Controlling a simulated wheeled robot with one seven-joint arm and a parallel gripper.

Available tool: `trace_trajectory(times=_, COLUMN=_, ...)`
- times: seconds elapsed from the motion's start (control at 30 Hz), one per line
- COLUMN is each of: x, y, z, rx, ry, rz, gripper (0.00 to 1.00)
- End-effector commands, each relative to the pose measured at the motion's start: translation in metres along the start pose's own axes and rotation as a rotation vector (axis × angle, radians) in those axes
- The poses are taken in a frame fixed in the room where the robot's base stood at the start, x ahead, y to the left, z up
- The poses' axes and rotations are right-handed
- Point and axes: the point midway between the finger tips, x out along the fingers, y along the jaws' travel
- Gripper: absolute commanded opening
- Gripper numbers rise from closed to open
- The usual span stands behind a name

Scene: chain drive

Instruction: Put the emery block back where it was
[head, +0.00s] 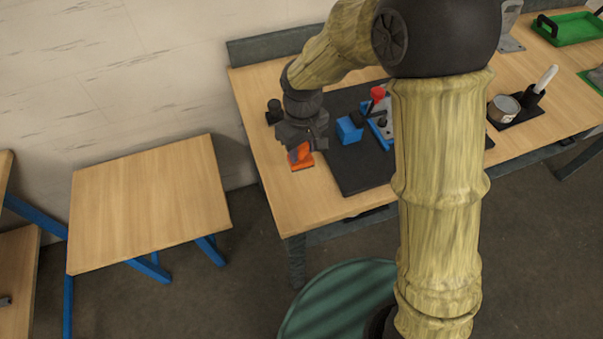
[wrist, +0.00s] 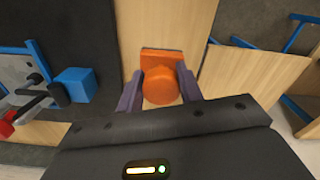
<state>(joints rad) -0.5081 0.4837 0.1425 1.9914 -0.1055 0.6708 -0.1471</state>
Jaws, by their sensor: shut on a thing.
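The emery block, orange with a round knob on top, shows in the wrist view (wrist: 160,86) between the two fingers of my gripper (wrist: 160,95). In the head view the orange block (head: 302,159) is at the left part of the workbench (head: 290,205), left of the dark mat. My gripper (head: 301,146) is above it, pointing down, with its fingers closed on the knob. The block is at or very near the bench top; I cannot tell whether it touches. The lower part of the knob is partly hidden by the fingers.
A dark mat (head: 355,175) carries a blue block (head: 349,129) and a metal fixture with a red-knobbed lever (head: 377,94). A small black object (head: 274,108) stands behind my gripper. A tin (head: 503,107) stands further right. A separate wooden table (head: 150,200) is empty.

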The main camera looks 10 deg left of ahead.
Motion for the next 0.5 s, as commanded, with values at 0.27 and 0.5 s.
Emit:
trace_trajectory(times=0.27, x=0.044, y=0.000, z=0.001, rx=-0.001, ry=-0.003, rz=0.000, gripper=0.15)
trace_trajectory(times=0.5, x=0.047, y=0.000, z=0.000, rx=-0.001, ry=0.001, rz=0.001, gripper=0.15)
